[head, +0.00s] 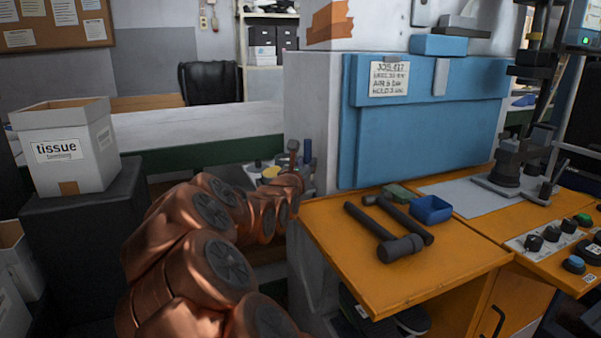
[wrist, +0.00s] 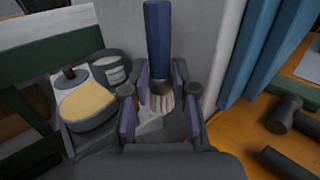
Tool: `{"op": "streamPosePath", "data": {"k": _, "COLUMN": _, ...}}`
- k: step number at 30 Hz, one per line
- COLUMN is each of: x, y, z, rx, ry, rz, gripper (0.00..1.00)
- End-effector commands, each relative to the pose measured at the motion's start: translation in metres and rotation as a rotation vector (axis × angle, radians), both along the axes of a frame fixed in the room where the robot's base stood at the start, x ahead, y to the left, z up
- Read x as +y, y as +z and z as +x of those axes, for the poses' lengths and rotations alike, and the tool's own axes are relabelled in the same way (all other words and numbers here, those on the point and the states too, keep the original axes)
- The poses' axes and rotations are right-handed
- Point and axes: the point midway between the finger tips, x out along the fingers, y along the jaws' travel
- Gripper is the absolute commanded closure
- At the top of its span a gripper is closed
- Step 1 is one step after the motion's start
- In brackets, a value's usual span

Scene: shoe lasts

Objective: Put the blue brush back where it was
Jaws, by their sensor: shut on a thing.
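The blue brush (wrist: 158,40) is between the fingers of my gripper (wrist: 160,100) in the wrist view. Its dark blue handle points to the top of the picture, and its pale bristles (wrist: 170,103) point to the bottom. My gripper is shut on it near the metal collar. In the head view my copper arm reaches to the left of the orange bench, and the gripper (head: 296,160) is small there, beside the grey pillar.
A grey tray (wrist: 75,142) holds a yellow-topped round pad (wrist: 90,103) and a jar (wrist: 112,70). The orange bench (head: 345,265) carries hammers (head: 385,240), a green block (head: 398,193) and a small blue bin (head: 432,210). A blue cabinet (head: 430,130) stands behind. A tissue box (head: 65,150) is left.

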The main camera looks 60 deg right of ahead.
Motion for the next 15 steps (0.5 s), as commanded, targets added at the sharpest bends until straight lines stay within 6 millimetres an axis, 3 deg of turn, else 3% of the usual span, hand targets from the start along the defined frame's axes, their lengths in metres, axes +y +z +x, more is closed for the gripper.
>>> {"op": "streamPosePath", "data": {"k": 9, "x": -0.032, "y": -0.005, "z": 0.032, "rx": 0.001, "ry": -0.002, "rz": 0.002, "gripper": 1.0}}
{"op": "streamPosePath", "data": {"k": 15, "x": -0.041, "y": -0.008, "z": 0.043, "rx": 0.001, "ry": -0.002, "rz": 0.004, "gripper": 1.0}}
